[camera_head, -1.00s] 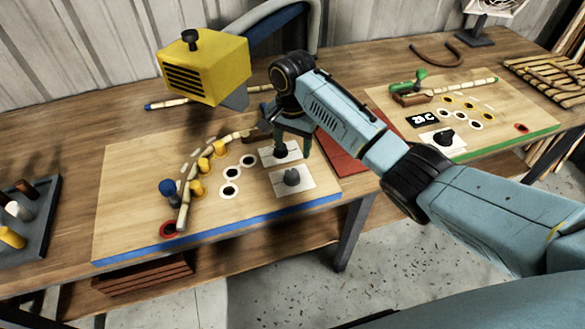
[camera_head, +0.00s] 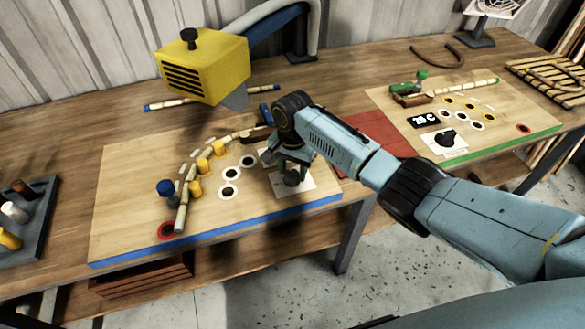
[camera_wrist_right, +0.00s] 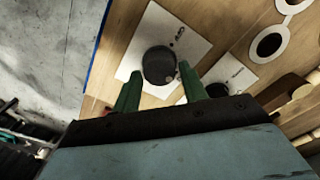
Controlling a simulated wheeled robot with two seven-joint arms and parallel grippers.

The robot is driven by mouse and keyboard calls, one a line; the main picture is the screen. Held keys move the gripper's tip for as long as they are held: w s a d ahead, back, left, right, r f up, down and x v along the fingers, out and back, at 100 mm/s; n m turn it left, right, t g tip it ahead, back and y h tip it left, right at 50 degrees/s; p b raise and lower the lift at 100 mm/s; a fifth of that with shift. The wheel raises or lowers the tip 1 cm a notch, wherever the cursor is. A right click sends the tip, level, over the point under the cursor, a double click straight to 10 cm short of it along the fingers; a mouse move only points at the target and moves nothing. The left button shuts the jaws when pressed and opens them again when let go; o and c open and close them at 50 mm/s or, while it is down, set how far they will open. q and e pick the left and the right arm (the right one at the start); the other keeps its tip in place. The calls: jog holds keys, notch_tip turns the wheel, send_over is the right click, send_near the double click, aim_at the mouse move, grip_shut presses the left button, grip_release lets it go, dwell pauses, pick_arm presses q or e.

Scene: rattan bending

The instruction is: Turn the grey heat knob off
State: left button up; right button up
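The grey heat knob (camera_head: 292,179) sits on a white card (camera_head: 305,187) near the front edge of the left board. It shows as a dark round knob (camera_wrist_right: 158,66) in the right wrist view. My right gripper (camera_head: 290,168) is over this card, pointing down. In the wrist view its two green fingers (camera_wrist_right: 160,68) are apart, with the grey knob between and just beyond their tips. I cannot tell whether they touch it. A second, darker knob (camera_wrist_right: 217,90) on another card is partly behind the right finger. My left gripper is not in view.
Beside the cards, black holes with white rings (camera_head: 230,173) and yellow pegs (camera_head: 203,165) line a curved rattan piece (camera_head: 182,212). A yellow heater box (camera_head: 205,68) overhangs the board. A red mat (camera_head: 375,132) lies right of my gripper.

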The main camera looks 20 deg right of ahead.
jog(key=c, duration=0.6)
jog(key=shift+a+r+n+p, duration=0.1)
jog(key=shift+r+n+p, duration=0.05)
jog(key=shift+n+p, duration=1.5)
jog(key=n+p, duration=0.1)
jog(key=n, duration=0.3)
jog(key=shift+a, duration=0.1)
jog(key=n+p, duration=0.1)
jog(key=n, duration=0.4)
jog(key=shift+a, duration=0.1)
jog(key=n+p, duration=0.1)
jog(key=n, duration=0.4)
jog(key=shift+n, duration=0.45)
jog(key=o, duration=1)
